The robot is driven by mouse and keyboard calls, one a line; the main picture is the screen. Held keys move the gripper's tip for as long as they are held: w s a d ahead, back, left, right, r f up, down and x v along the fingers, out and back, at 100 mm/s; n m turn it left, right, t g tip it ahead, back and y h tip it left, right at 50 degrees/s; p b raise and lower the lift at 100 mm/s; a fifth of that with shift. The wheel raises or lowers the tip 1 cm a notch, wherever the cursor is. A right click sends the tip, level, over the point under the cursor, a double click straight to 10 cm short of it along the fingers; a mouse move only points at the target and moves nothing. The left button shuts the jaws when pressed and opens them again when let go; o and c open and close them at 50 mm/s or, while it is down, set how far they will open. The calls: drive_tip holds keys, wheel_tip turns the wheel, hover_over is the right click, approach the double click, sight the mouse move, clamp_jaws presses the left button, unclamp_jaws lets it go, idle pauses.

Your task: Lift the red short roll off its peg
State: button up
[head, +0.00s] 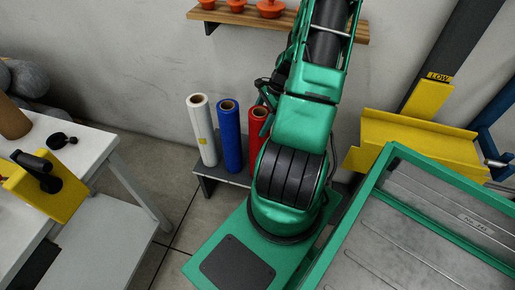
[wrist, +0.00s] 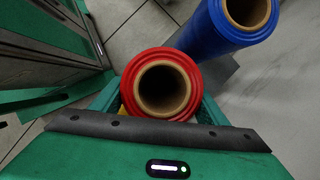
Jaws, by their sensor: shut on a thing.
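The red short roll (head: 257,122) stands upright at the right end of a row of three rolls in the head view, partly hidden by my arm. In the wrist view the red roll (wrist: 136,70) is seen end-on, with its brown cardboard core open towards the camera. My gripper (wrist: 162,110) is shut on the red roll, with a green finger on either side of it. In the head view my gripper (head: 266,92) is beside the top of the roll and mostly hidden by my arm. The peg is not visible in either view.
A blue roll (head: 230,135) stands close beside the red one, and a white roll (head: 202,132) stands left of it. The rolls are on a low dark shelf (head: 208,172) by the wall. A wooden shelf (head: 232,18) with orange items hangs above. A white table (head: 100,148) is at left.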

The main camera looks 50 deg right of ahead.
drive_tip(key=shift+r, duration=0.1)
wheel_tip(320, 180, up, 10)
idle(0.9)
